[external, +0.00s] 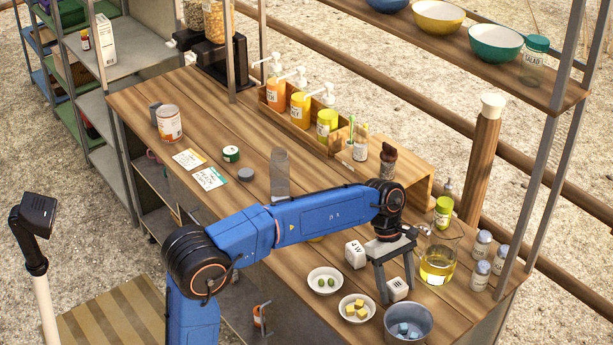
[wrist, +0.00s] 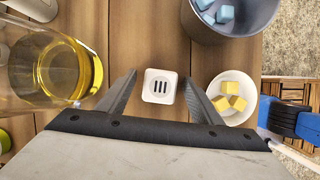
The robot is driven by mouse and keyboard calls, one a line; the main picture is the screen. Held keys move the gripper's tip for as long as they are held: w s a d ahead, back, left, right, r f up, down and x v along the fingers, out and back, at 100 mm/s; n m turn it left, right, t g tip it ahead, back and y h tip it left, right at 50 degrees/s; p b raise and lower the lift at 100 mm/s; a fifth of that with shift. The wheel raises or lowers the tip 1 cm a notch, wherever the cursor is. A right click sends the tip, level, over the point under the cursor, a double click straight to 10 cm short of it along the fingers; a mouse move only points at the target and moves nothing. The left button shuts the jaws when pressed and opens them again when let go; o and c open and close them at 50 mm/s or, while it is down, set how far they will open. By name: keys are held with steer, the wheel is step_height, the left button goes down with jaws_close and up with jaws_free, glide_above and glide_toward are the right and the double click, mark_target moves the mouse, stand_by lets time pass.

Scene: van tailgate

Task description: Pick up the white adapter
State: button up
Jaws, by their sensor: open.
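The white adapter, a small rounded cube with dark slots on its face, is on the wooden counter in the external view (external: 397,289). In the wrist view the adapter (wrist: 160,86) lies between the two fingertips, with a visible gap on each side. My gripper (external: 396,292) points down over it, and its grey fingers stand apart around the adapter. In the wrist view my gripper (wrist: 160,77) is open and holds nothing. Contact between the fingertips and the counter cannot be told.
A similar white block with dark markings (external: 355,254) stands left of the gripper. A bowl of yellow cubes (external: 345,311), a metal pot of blue cubes (external: 427,321) and a glass jug of yellow liquid (external: 437,281) stand close around. Several shakers (external: 480,275) line the right edge.

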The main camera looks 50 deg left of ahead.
steer(key=shift+c, duration=0.3)
steer(key=c, duration=1.1)
steer(key=shift+r, duration=0.15)
